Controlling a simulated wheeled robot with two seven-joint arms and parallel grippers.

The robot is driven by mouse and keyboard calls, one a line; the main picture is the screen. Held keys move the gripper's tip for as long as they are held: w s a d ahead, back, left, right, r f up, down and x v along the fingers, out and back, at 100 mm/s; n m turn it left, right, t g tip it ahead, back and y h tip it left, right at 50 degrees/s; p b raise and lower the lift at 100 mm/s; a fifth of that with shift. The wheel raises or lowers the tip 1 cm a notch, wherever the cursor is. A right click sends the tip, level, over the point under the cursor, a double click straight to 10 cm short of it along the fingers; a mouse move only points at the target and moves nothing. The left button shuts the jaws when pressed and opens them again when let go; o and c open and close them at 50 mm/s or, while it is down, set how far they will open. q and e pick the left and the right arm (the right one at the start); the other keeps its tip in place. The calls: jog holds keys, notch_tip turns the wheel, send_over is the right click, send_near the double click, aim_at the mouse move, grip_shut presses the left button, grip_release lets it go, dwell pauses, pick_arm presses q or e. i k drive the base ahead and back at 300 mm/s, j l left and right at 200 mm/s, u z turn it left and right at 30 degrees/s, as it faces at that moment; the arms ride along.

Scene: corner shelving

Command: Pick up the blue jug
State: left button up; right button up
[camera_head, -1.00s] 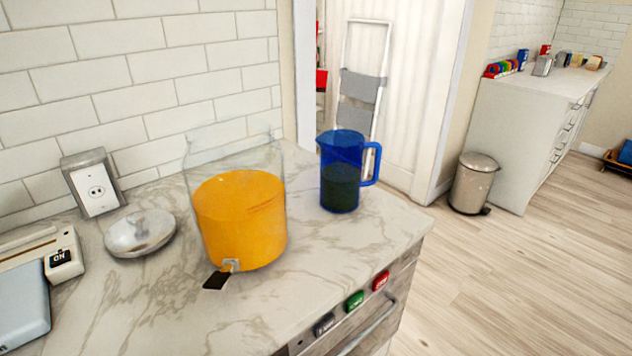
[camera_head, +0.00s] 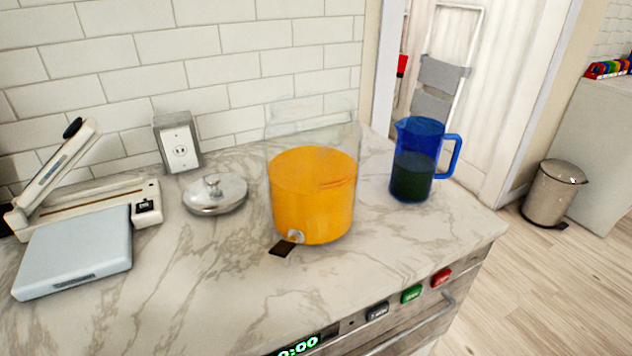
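The blue jug (camera_head: 417,165) is see-through, with dark contents in its lower part. It stands upright on the marble counter near its right end, with its handle (camera_head: 452,157) pointing right. Neither of my grippers shows in the head view.
A glass dispenser (camera_head: 312,192) with orange liquid stands left of the jug, its tap facing front. A metal lid (camera_head: 214,194), an outlet box (camera_head: 177,141) and a white sealer-like device (camera_head: 85,210) are further left. Bare marble counter (camera_head: 225,285) lies in front. A bin (camera_head: 554,193) stands on the floor.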

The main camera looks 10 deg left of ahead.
aim_at(420, 140)
jog(key=i+l+u, duration=0.25)
jog(key=l+u, duration=0.2)
jog(key=i+l+u, duration=0.2)
jog(key=l+u, duration=0.25)
jog(key=i+l+u, duration=0.1)
jog(key=l+u, duration=1.25)
jog(key=l, duration=0.15)
jog(key=k+l+u, duration=0.2)
jog(key=l+u, duration=0.25)
jog(key=k+l+u, duration=0.2)
jog(key=l+u, duration=0.25)
jog(key=k+l+u, duration=0.3)
jog(key=u, duration=0.15)
